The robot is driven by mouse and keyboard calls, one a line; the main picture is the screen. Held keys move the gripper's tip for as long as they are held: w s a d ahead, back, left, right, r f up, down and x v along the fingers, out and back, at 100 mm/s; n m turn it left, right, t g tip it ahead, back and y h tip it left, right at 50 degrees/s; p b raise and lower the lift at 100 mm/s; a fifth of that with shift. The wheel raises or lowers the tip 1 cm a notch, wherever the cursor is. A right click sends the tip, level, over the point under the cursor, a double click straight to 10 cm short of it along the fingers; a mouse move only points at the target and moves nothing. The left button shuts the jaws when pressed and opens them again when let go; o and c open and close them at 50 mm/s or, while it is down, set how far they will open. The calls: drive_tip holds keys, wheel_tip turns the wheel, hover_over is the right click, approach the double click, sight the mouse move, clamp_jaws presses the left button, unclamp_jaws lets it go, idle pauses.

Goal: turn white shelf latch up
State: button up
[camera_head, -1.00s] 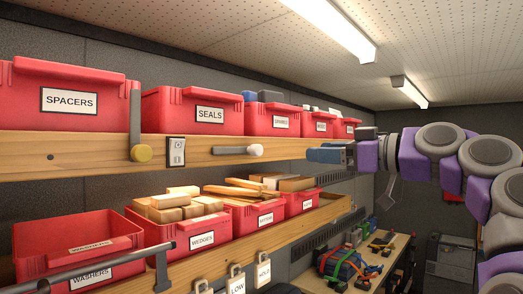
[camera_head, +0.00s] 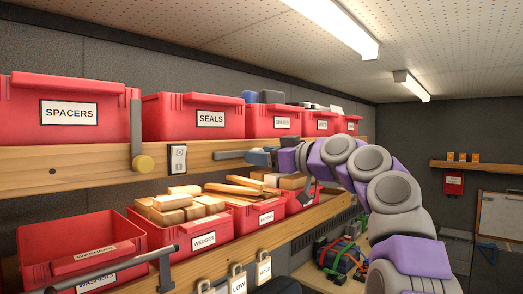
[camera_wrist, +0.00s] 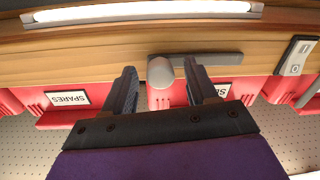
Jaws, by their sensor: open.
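The white latch has a pale round knob and a flat grey lever on the front edge of the upper wooden shelf. In the head view its lever (camera_head: 230,155) points left, roughly level, and my gripper hides most of the knob. In the wrist view, which is upside down, the white knob (camera_wrist: 160,72) sits between my two fingertips, with the lever running right past the right finger. My gripper (camera_head: 254,157) is at the latch, its fingers apart on either side of the knob (camera_wrist: 159,66). I cannot tell whether they touch it.
A second latch (camera_head: 143,164) with a yellow knob has its lever upright, left of a switch plate (camera_head: 177,159). Red bins (camera_head: 205,117) stand on the shelf above. Lower bins hold wooden blocks (camera_head: 178,205). A rail (camera_head: 110,262) crosses at lower left.

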drive_tip(key=shift+w+a, duration=0.25)
drive_tip(key=shift+a, duration=0.05)
clamp_jaws()
idle(0.5)
